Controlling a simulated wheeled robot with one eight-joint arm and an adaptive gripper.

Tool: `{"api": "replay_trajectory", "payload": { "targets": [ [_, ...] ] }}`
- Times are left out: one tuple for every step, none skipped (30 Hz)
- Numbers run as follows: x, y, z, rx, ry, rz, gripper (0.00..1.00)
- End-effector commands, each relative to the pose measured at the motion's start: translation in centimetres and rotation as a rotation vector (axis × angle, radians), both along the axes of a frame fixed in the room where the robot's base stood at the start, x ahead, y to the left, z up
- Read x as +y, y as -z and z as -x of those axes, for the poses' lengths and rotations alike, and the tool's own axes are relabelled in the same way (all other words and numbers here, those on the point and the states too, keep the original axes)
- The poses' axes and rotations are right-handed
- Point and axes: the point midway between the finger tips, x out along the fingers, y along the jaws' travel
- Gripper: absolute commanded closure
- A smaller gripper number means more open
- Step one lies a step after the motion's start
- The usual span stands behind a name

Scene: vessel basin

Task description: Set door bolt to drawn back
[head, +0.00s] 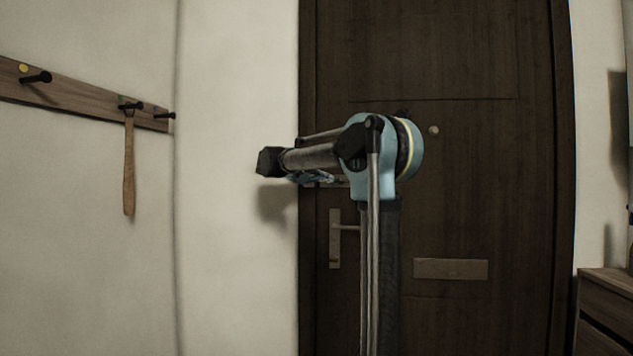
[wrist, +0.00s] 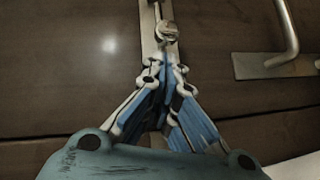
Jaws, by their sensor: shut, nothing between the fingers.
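The door bolt (wrist: 150,30) is a pale metal strip with a round knob (wrist: 168,32) on the dark brown door, at the top middle of the wrist view. In the head view a short piece of the bolt (head: 328,184) shows above the door handle, the rest behind my arm. My gripper (wrist: 163,72) is shut and empty, its blue-padded fingers together just below the knob in the wrist view. I cannot tell whether the fingertips touch the bolt. In the head view my arm hides most of the gripper.
The door handle (head: 346,228) on its plate sits below the bolt and sticks out; it also shows at the right of the wrist view (wrist: 288,45). A mail slot plate (head: 450,269) is lower right. A peg rail (head: 75,92) is on the left wall; drawers (head: 606,310) stand right.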

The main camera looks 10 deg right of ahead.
Motion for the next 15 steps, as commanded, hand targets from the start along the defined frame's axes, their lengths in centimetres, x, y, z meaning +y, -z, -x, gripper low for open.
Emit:
{"api": "replay_trajectory", "payload": {
  "targets": [
    [0.0,0.0,0.0,0.000,0.000,-0.001,1.00],
    [0.0,0.0,0.0,0.000,0.000,-0.001,1.00],
    [0.0,0.1,0.0,0.000,0.000,-0.001,1.00],
    [0.0,0.0,0.0,0.000,0.000,-0.001,1.00],
    [0.0,0.0,0.0,0.000,0.000,-0.001,1.00],
    [0.0,0.0,0.0,0.000,0.000,-0.001,1.00],
    [0.0,0.1,0.0,0.000,0.000,-0.001,1.00],
    [0.0,0.1,0.0,0.000,0.000,-0.001,1.00],
    [-0.2,0.0,0.1,0.001,0.001,-0.001,1.00],
    [-0.4,0.0,0.1,0.001,0.001,-0.001,1.00],
    [-0.6,0.0,0.2,0.001,0.001,-0.001,1.00],
    [-1.1,0.0,0.4,0.001,0.002,-0.001,1.00],
    [-1.4,0.0,0.5,0.001,0.001,-0.001,1.00],
    [-1.9,0.1,0.6,0.000,0.001,-0.001,1.00],
    [-2.6,0.1,0.9,0.000,0.002,-0.001,1.00]
  ]
}}
